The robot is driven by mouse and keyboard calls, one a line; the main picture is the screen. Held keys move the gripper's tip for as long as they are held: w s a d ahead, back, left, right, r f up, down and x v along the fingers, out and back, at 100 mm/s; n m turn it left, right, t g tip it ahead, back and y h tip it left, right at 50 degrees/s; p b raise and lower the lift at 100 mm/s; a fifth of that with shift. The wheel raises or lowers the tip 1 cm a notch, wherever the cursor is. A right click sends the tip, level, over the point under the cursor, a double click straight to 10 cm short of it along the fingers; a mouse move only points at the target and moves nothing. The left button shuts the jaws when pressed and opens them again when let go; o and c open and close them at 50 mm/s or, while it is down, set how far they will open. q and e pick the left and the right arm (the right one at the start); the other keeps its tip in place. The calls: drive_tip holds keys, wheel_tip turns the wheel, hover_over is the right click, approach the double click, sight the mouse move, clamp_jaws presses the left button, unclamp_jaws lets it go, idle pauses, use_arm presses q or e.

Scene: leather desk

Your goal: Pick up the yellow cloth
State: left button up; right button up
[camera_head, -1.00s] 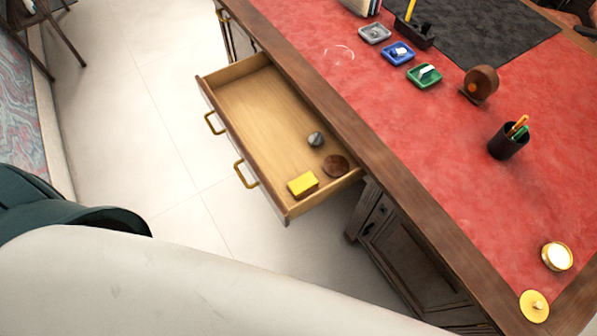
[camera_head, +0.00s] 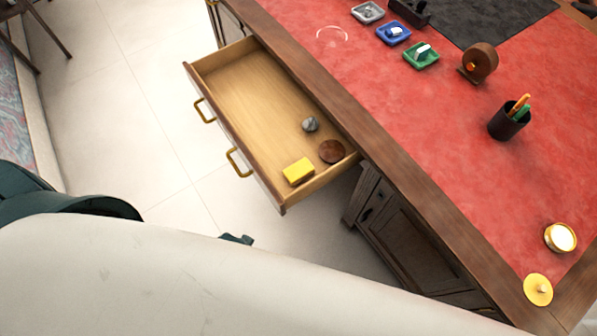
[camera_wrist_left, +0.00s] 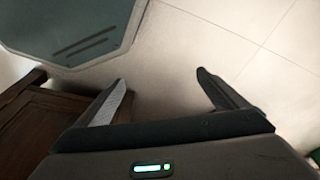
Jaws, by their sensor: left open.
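The yellow cloth (camera_head: 298,172) looks like a small folded yellow block. It lies in the near right corner of the open desk drawer (camera_head: 240,95), beside a round dark wooden piece (camera_head: 332,151). My left gripper (camera_wrist_left: 160,82) is open and empty in the left wrist view, with pale floor tiles between its fingers. The cloth does not show in that view. In the head view a large pale shape fills the foreground, and I cannot make out my left gripper there. My right gripper is in neither view.
A small grey pointed object (camera_head: 310,124) lies in the drawer. The red desk top (camera_head: 420,130) holds small trays, a pen cup (camera_head: 509,122), a lit candle (camera_head: 560,238) and a yellow lid (camera_head: 538,290). A dark wooden cabinet (camera_head: 405,235) stands below. Floor left of the drawer is clear.

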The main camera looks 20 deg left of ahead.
use_arm(q)
drive_tip(key=w+d+r+m+t+h+b, duration=0.1)
drive_tip(key=w+d+r, duration=0.15)
drive_tip(key=r, duration=0.85)
drive_tip(key=w+d+r+t+b, duration=0.1)
drive_tip(key=w+r, duration=0.2)
drive_tip(key=r, duration=0.8)
drive_tip(key=w+d+r+m+g+h, duration=0.1)
drive_tip(key=w+d+r+m+h, duration=0.15)
drive_tip(key=d+r+m, duration=0.35)
drive_tip(key=w+d+r+m+h, duration=0.1)
drive_tip(key=w+d+m, duration=0.3)
drive_tip(key=d, duration=0.4)
drive_tip(key=w+d+r+m+g+h, duration=0.1)
drive_tip(key=w+d+r+m+h, duration=0.1)
drive_tip(key=w+d+r+m, duration=0.45)
drive_tip(key=w+a+f+m+g+y, duration=0.1)
drive_tip(key=w+a+m+y, duration=0.2)
drive_tip(key=a, duration=0.5)
drive_tip(key=w+a+f+m+g+y, duration=0.1)
drive_tip(key=w+a+m+y, duration=0.2)
drive_tip(key=a, duration=0.5)
drive_tip(key=shift+w+y+b, duration=0.3)
drive_tip(key=shift+w+y, duration=0.05)
drive_tip(key=shift+w, duration=0.25)
drive_tip(key=shift+f, duration=0.1)
